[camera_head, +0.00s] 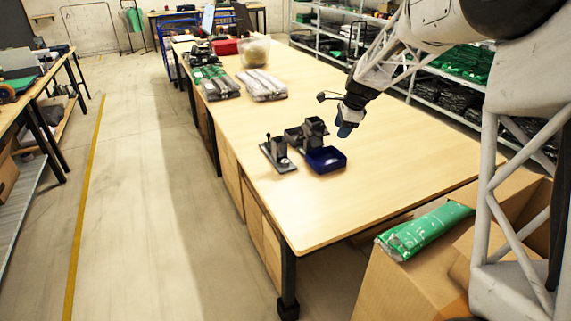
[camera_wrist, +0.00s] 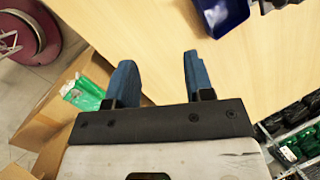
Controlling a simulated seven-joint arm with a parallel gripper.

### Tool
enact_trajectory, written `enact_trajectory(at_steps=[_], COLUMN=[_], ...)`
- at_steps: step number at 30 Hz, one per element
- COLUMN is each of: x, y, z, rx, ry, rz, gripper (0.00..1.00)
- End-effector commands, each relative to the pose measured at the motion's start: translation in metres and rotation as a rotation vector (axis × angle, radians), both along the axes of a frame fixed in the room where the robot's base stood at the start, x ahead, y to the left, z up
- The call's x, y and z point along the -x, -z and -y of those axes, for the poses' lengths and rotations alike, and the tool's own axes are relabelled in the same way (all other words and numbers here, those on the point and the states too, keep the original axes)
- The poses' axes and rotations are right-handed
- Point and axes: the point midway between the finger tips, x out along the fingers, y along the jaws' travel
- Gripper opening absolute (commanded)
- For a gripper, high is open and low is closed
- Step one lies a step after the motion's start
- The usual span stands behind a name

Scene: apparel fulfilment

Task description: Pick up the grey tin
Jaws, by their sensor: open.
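I cannot make out a grey tin for certain in either view. Small dark grey items stand on the table: one on a flat plate (camera_head: 278,155) and a blocky one (camera_head: 307,132) behind it, both too small to identify. My gripper (camera_head: 345,130) is above the table, just right of and above these items in the head view. In the wrist view its two blue fingers (camera_wrist: 158,78) are spread apart, with only bare tabletop between them. A dark blue open tray (camera_head: 326,159) sits beside the grey items; it also shows at the wrist view's top edge (camera_wrist: 222,14).
The long wooden table (camera_head: 400,165) is mostly clear around the gripper. Bagged garments (camera_head: 262,85) and a clear tub (camera_head: 254,50) are farther back. A cardboard box (camera_head: 400,288) with a green package (camera_head: 425,230) stands in front. Stocked shelves (camera_head: 440,95) line the right.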

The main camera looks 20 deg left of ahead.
Motion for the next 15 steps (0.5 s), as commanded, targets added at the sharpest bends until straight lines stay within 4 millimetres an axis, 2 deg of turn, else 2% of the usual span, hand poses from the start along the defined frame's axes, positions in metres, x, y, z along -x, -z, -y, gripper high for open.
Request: enact_trajectory(at_steps=[6, 15], x=[-0.035, -0.075], y=[0.036, 0.089], z=[-0.042, -0.100], rx=[-0.032, -0.072], ry=[0.093, 0.224], rz=[-0.045, -0.112], gripper=[0.48, 0.48])
